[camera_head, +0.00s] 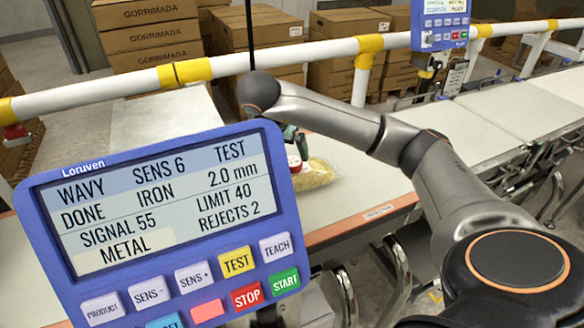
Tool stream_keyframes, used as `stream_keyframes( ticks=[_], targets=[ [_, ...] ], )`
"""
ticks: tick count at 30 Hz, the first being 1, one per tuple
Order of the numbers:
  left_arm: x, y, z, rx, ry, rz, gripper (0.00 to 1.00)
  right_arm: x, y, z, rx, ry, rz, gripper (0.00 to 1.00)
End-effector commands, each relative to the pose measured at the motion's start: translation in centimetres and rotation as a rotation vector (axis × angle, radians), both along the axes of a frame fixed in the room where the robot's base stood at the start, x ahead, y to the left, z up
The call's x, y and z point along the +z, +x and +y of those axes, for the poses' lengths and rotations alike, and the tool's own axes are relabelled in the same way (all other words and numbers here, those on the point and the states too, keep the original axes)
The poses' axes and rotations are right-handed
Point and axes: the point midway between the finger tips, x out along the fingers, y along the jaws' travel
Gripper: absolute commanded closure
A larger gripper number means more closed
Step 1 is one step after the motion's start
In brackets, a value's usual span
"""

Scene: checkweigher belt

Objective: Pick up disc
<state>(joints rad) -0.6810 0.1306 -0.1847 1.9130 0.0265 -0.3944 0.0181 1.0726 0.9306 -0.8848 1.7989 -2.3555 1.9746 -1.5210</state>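No disc can be made out for certain. A small red and white item (294,163) shows at the right edge of the blue control panel (278,190), which hides part of it; I cannot tell what it is. A clear bag with yellow contents (314,175) lies beside it on the pale belt. A small dark green piece shows just above them, too covered to name. My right arm reaches in from the right, across the belt, and its end drops behind the panel. My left gripper is not in view.
The panel's screen reads DONE, IRON, METAL, REJECTS 2, and the panel blocks much of the left and centre. A white rail (232,64) with yellow joints runs behind the belt. A second panel (440,24) stands at the back right. Brown cartons (150,35) are stacked behind.

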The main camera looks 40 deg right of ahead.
Motion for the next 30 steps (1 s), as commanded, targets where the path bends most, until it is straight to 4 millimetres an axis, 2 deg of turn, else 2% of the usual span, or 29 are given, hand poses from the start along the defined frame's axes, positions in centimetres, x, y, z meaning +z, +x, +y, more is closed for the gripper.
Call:
stream_keyframes(
  ticks=[5, 13, 22, 23, 30],
  targets=[
    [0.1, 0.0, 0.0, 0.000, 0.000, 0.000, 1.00, -1.0, 0.1, -0.7, -0.002, 0.000, 0.002, 0.03],
    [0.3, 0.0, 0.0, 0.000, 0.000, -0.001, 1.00, -4.3, 0.8, -2.6, -0.001, 0.001, 0.002, 0.03],
    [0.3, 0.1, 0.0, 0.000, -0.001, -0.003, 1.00, -4.8, 1.0, -2.9, 0.000, 0.000, -0.001, 0.03],
    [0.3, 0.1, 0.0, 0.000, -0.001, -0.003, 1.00, -4.8, 1.0, -2.9, 0.000, 0.000, -0.001, 0.04],
    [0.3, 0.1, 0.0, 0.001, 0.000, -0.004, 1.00, -4.8, 1.0, -2.8, 0.000, 0.000, -0.001, 0.31]
  ],
)
